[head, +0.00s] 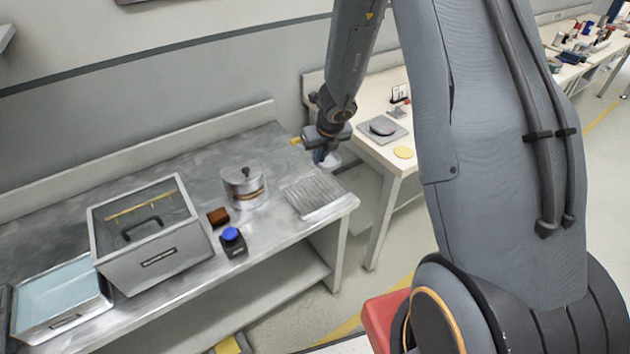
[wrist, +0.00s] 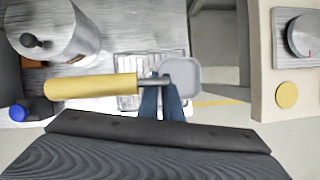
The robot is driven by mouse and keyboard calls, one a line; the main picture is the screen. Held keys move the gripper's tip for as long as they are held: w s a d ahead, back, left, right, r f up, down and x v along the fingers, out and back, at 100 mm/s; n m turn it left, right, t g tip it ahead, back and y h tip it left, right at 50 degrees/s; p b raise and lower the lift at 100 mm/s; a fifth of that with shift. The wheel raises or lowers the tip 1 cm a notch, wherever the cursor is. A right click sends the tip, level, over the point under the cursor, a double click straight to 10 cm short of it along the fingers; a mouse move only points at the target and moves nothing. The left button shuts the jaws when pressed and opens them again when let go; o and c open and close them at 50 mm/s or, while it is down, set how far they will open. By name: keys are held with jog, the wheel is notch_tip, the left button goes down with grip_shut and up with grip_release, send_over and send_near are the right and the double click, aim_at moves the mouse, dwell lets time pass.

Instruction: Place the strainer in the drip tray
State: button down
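The strainer has a yellow handle and a pale grey head, and it shows in the wrist view (wrist: 182,75). My gripper (wrist: 161,92) is shut on the strainer's metal neck, between handle and head. In the head view my gripper (head: 321,155) is over the right end of the metal bench, with the strainer (head: 331,161) held in the air. The drip tray (head: 316,194) is a ribbed metal tray lying flat near the bench's right end. In the wrist view the drip tray (wrist: 127,68) lies below, partly hidden by the strainer.
A metal pot (head: 244,186) with a black knob stands left of the tray. A brown block (head: 218,216), a blue-topped black box (head: 232,242), a lidded steel container (head: 150,240) and a blue-filled bin (head: 60,295) stand farther left. A pale table (head: 372,150) stands to the right, beyond a gap.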

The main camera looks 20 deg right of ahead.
jog(key=shift+a+f+b, duration=0.1)
jog(key=shift+f+b, duration=4.55)
jog(key=shift+b, duration=0.5)
jog(key=shift+f, duration=0.2)
jog(key=c, duration=1.9)
grip_release()
jog(key=shift+c, duration=0.2)
jog(key=shift+r, duration=0.2)
